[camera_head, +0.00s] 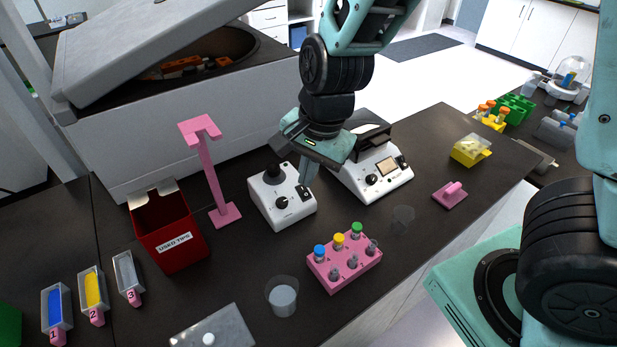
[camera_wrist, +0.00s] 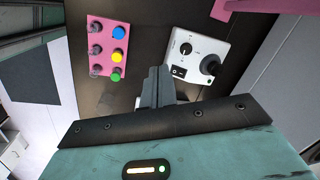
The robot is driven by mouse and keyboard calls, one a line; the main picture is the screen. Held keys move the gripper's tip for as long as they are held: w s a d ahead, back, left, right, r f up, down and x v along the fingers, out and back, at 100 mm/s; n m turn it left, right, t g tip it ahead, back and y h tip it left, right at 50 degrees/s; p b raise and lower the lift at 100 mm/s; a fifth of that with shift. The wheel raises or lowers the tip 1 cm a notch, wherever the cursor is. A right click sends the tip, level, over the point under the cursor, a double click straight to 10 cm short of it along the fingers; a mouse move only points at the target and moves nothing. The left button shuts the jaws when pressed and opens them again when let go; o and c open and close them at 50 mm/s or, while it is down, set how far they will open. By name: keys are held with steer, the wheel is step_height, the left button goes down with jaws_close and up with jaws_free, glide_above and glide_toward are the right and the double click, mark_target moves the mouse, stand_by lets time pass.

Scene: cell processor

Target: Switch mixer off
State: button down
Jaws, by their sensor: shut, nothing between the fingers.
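The mixer (camera_head: 283,210) is a small white box with a black round cup (camera_head: 275,174) on top, a black dial (camera_head: 282,202) and a small black rocker switch on its front. It also shows in the wrist view (camera_wrist: 222,48), with the dial (camera_wrist: 186,48), the rocker switch (camera_wrist: 178,72) and a small green spot near its lower corner. My gripper (camera_head: 307,178) is shut and empty, fingers pointing down, over the right side of the mixer in the head view. In the wrist view the shut fingers (camera_wrist: 157,80) are left of the rocker switch. I cannot tell whether they touch the mixer.
A second white device (camera_head: 378,180) with a screen stands close right of the mixer. A pink tube rack (camera_head: 335,272) with coloured caps is in front. A pink stand (camera_head: 209,175) and a red used-tips bin (camera_head: 170,235) are left. A clear cup (camera_head: 282,297) stands near the front.

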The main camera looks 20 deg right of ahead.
mark_target(307, 196)
steer(key=w+d+m+t+h+p, duration=0.1)
steer(key=w+d+m, duration=0.3)
steer(key=w+m, duration=0.1)
steer(key=shift+d+m, duration=0.15)
steer(key=shift+m, duration=0.15)
steer(key=shift+f, duration=0.1)
steer(key=x, duration=1.3)
steer(key=shift+w+f, duration=0.1)
steer(key=shift+f, duration=0.3)
